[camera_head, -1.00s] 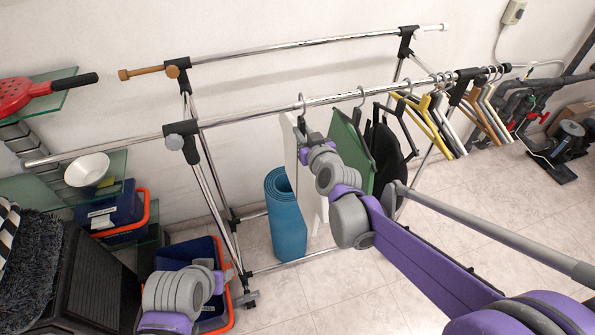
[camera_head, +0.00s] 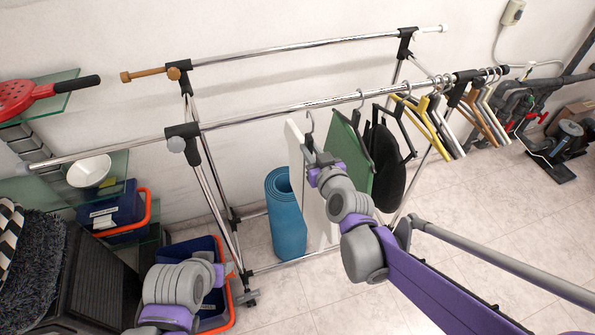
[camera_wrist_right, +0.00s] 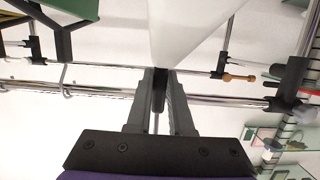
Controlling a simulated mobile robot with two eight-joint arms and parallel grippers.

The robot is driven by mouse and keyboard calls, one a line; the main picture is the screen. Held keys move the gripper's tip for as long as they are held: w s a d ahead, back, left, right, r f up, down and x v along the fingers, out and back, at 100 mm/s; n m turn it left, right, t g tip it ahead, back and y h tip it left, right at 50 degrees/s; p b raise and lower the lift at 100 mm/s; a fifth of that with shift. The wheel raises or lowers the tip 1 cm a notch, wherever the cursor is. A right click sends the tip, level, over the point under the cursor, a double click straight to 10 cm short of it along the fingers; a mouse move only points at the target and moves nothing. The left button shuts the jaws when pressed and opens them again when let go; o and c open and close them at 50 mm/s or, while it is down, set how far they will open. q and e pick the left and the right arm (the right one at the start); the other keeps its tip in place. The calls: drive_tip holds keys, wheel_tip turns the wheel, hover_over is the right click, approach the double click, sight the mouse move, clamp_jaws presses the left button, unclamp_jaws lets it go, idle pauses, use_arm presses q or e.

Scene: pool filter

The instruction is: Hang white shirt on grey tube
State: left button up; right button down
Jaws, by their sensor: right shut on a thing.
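The white shirt (camera_head: 312,190) hangs from a hanger whose silver hook (camera_head: 309,122) appears just below the front grey tube (camera_head: 270,111) of the rack. I cannot tell whether the hook touches the tube. My right gripper (camera_head: 322,158) is shut on the hanger's dark upper part, just above the shirt. In the right wrist view, the gripper (camera_wrist_right: 160,82) closes on this dark piece, with the white shirt (camera_wrist_right: 195,28) beyond it. My left gripper (camera_head: 228,273) shows only partly at the lower left, and its jaws are unclear.
A green garment (camera_head: 348,155) and a black garment (camera_head: 386,165) hang close right of the shirt. Several empty hangers (camera_head: 430,125) hang farther right. The tube is bare left of the shirt. A blue rolled mat (camera_head: 286,225) stands below, near an orange-rimmed blue crate (camera_head: 233,310).

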drive_tip(key=v, duration=0.3)
drive_tip(key=f+p+v, duration=0.1)
drive_tip(key=v, duration=0.2)
drive_tip(key=f+p+v, duration=0.1)
drive_tip(key=v, duration=0.2)
drive_tip(key=shift+s+d+r, duration=0.1)
drive_tip(key=shift+s+d, duration=0.05)
drive_tip(key=shift+s, duration=0.2)
use_arm(q)
drive_tip(key=shift+t, duration=0.3)
drive_tip(key=w+r, duration=0.1)
drive_tip(key=r, duration=0.1)
drive_tip(key=w+r, duration=0.1)
drive_tip(key=r, duration=0.1)
drive_tip(key=shift+w, duration=0.15)
use_arm(e)
drive_tip(key=s+d, duration=0.3)
drive_tip(key=s, duration=0.6)
drive_tip(key=shift+f, duration=0.2)
drive_tip(key=shift+s, duration=0.1)
